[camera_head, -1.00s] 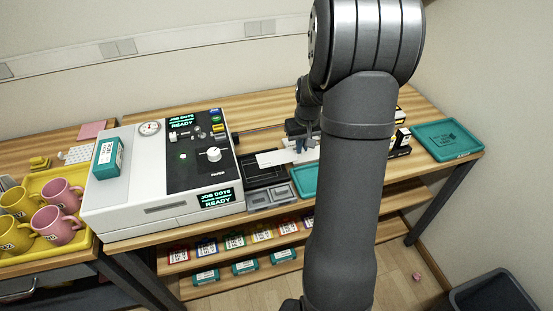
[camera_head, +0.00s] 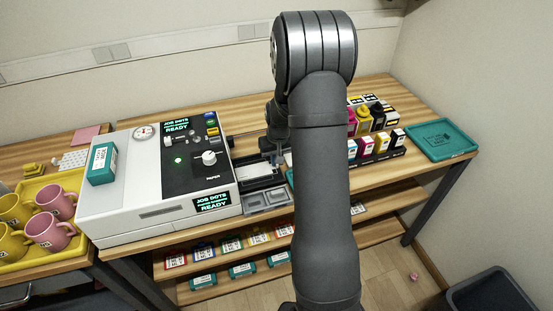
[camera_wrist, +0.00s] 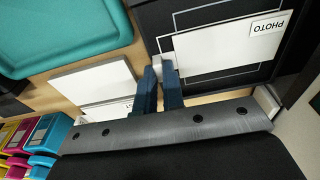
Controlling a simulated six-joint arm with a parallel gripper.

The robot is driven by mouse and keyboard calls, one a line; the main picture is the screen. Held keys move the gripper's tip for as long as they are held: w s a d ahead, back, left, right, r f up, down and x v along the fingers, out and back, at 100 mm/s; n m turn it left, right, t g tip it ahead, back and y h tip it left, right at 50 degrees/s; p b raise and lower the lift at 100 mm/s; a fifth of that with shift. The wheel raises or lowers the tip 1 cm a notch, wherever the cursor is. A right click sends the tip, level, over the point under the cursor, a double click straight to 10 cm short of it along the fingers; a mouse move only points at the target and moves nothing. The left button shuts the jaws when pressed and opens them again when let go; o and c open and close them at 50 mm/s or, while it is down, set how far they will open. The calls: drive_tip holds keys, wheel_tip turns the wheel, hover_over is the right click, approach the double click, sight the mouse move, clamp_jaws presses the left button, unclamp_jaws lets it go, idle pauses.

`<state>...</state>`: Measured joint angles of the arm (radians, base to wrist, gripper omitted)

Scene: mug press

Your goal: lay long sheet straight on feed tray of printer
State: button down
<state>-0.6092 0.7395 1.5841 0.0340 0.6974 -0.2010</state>
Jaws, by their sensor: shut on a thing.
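The long white sheet (camera_wrist: 220,48), marked PHOTO at one end, is over the black feed tray (camera_wrist: 205,18) in the wrist view, within or near its pale outline. It looks slightly angled to that outline; whether it touches the tray is unclear. My gripper (camera_wrist: 158,72) is shut on the sheet's near end, at a small pale tab. In the head view the sheet (camera_head: 252,170) shows as a pale strip beside the printer (camera_head: 150,190), partly hidden by my arm. My gripper (camera_head: 270,150) is above the tray's right end there.
White sheet stacks (camera_wrist: 95,80) and a teal tray (camera_wrist: 60,35) lie beside the feed tray in the wrist view. Ink bottles and cartridges (camera_head: 375,145) stand right of my arm. Grey small bins (camera_head: 267,200) sit in front of the feed tray.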

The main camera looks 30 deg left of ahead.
drive_tip(key=shift+f, duration=0.1)
drive_tip(key=c, duration=2)
unclamp_jaws()
drive_tip(key=shift+f, duration=0.1)
drive_tip(key=o, duration=0.5)
drive_tip(key=shift+c, duration=0.2)
wheel_tip(320, 180, up, 12)
drive_tip(key=s+d, duration=0.1)
